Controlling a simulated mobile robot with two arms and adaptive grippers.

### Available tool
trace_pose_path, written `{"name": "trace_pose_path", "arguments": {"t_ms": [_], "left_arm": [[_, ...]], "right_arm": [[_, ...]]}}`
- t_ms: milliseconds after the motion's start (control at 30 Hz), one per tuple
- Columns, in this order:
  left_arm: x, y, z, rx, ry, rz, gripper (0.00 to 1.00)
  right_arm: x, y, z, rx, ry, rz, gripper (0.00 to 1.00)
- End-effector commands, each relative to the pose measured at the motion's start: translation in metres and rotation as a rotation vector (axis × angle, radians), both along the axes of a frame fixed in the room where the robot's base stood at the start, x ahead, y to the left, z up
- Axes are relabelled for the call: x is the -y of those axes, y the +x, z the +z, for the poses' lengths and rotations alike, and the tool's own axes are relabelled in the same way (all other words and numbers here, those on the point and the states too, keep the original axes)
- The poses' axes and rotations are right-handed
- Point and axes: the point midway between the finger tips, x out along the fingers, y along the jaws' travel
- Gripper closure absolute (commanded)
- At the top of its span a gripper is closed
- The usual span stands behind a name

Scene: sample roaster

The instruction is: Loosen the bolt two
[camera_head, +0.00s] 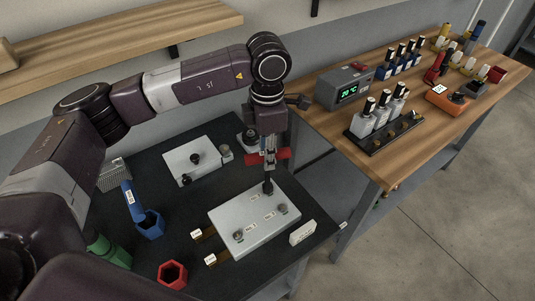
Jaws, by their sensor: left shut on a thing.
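A pale metal block (256,222) lies on the dark work surface at the bottom middle. It has dark round bolt heads (239,236) on top and small labels too small to read, so I cannot tell which one is bolt two. My left gripper (267,148) points straight down over the block's far corner. It is shut on a tool with a red crosspiece (282,154). The tool's dark lower end (268,187) stands upright at that corner and hides what is under it. My right gripper is out of view.
A blue hexagonal cup (150,226) and a red hexagonal cup (172,274) stand left of the block. A second pale plate (198,158) lies behind. A wooden table (410,140) at right carries bottles and a display box (343,88).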

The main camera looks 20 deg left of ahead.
Motion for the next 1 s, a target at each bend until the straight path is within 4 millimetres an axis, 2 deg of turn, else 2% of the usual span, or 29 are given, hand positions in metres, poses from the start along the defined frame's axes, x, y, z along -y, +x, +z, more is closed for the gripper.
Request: {"name": "trace_pose_path", "arguments": {"t_ms": [1000], "left_arm": [[-0.0003,0.0004,-0.0001,0.000,0.000,1.173,1.00]], "right_arm": [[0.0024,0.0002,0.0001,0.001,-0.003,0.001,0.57]]}}
